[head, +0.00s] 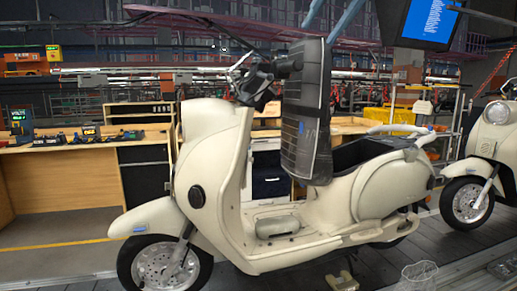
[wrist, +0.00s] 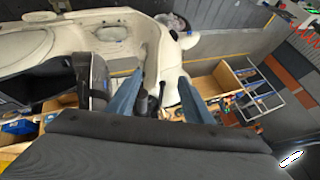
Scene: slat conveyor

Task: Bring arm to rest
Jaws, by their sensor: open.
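My gripper (wrist: 162,82) shows in the wrist view as two blue-grey fingers spread well apart. It is open, with no object clamped between them. A black handlebar part and pale bodywork of the cream scooter (head: 222,170) show between and beyond the fingers; I cannot tell if they touch. The scooter also shows in the wrist view (wrist: 110,34). In the head view the scooter stands upright, its front to the left. A tall dark ribbed panel (head: 308,120) is upright by its handlebars; I cannot tell whether it belongs to my arm. The fingers are not clear in the head view.
A second cream scooter (head: 497,135) stands at the right on the dark slat conveyor (head: 300,272). A wooden workbench (head: 75,143) with small devices stands behind at the left. A blue screen (head: 430,20) hangs at upper right.

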